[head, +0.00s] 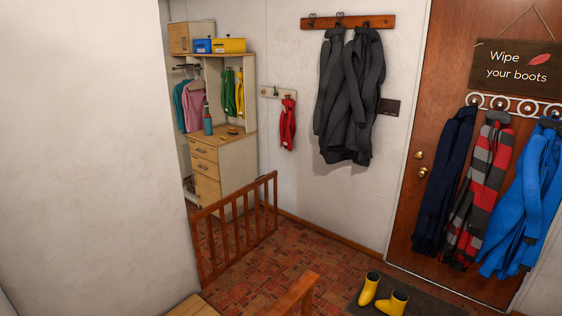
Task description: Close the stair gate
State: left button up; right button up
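The stair gate (237,228) is a low brown wooden gate with upright slats. It stands near the middle of the head view, with its left, nearer end by the corner of the white wall and its other end reaching back into the hallway. A similar brown wooden rail or post (297,294) rises at the bottom edge, with a clear gap between it and the gate. The gate appears to stand open, away from this post. No latch can be made out. Neither of my grippers is in view.
A large white wall (85,150) fills the left. A pale wooden surface (194,307) shows at the bottom. The tiled floor (250,262) between gate and post is clear.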

aim_at(219, 205)
jog(key=k+j+z, duration=0.15)
jog(key=k+j, duration=0.5)
jog(key=k+j+z, duration=0.1)
jog(key=k+j, duration=0.5)
jog(key=k, duration=0.2)
jog(key=k+j+z, duration=0.25)
jog(key=k+j, duration=1)
jog(key=j, duration=0.6)
jog(key=k+j+z, duration=0.15)
jog(key=j, duration=1)
jog(key=j+z, duration=0.15)
jog(key=j, duration=0.4)
jog(key=j+z, duration=0.5)
jog(key=j, duration=4.5)
jog(key=i+j+z, duration=0.15)
jog(key=j, duration=1)
jog(key=j+z, duration=0.1)
jog(key=j, duration=1)
jog(key=i+j+z, duration=0.25)
jog(key=i+j, duration=0.95)
jog(key=i, duration=0.15)
jog(key=i+j+z, duration=0.3)
jog(key=i+j, duration=1.1)
